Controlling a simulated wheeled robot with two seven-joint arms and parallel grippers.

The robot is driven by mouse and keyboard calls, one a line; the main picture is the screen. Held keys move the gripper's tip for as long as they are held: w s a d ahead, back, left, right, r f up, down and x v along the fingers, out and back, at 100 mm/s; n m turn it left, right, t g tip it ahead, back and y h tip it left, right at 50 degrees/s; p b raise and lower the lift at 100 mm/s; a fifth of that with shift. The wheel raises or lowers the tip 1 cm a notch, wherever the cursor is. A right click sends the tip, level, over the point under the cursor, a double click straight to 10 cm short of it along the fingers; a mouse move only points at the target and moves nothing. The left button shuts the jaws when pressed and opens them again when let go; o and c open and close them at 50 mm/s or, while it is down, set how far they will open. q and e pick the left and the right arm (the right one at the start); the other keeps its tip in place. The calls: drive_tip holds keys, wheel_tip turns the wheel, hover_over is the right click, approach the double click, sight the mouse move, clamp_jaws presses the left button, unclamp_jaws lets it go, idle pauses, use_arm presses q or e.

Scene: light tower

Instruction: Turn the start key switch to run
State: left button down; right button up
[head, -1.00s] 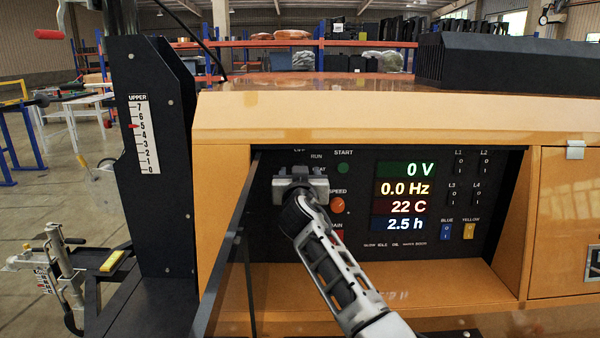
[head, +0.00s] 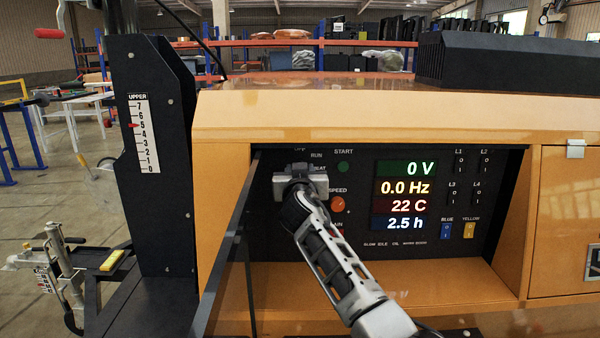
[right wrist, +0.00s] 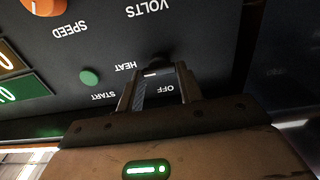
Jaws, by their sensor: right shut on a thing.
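My right gripper (head: 301,178) reaches the control panel (head: 350,245) and covers the start key switch in the head view. In the right wrist view my right gripper (right wrist: 158,88) is shut on the dark knob of the start key switch (right wrist: 155,70), with one finger on each side. A small white mark shows on the knob. The labels OFF, HEAT and START show around it in that view; the RUN label (head: 316,156) shows above the gripper in the head view. The left gripper is not in view.
The green start button (head: 343,168) and orange speed knob (head: 337,204) sit close right of the gripper. The display (head: 405,188) reads 0 V and 0.0 Hz. An open dark panel door (head: 227,250) stands just left of the gripper.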

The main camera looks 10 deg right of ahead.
drive_tip(key=shift+a+f+n, duration=0.1)
drive_tip(key=shift+n, duration=4.1)
drive_tip(key=o, duration=1)
drive_tip(key=s+a, duration=0.1)
drive_tip(key=s, duration=0.4)
drive_tip(key=s+a, duration=0.1)
drive_tip(key=s, duration=0.4)
drive_tip(key=s+a+b, duration=0.1)
drive_tip(key=s, duration=0.4)
drive_tip(key=shift+s+a, duration=0.1)
drive_tip(key=shift+s, duration=0.2)
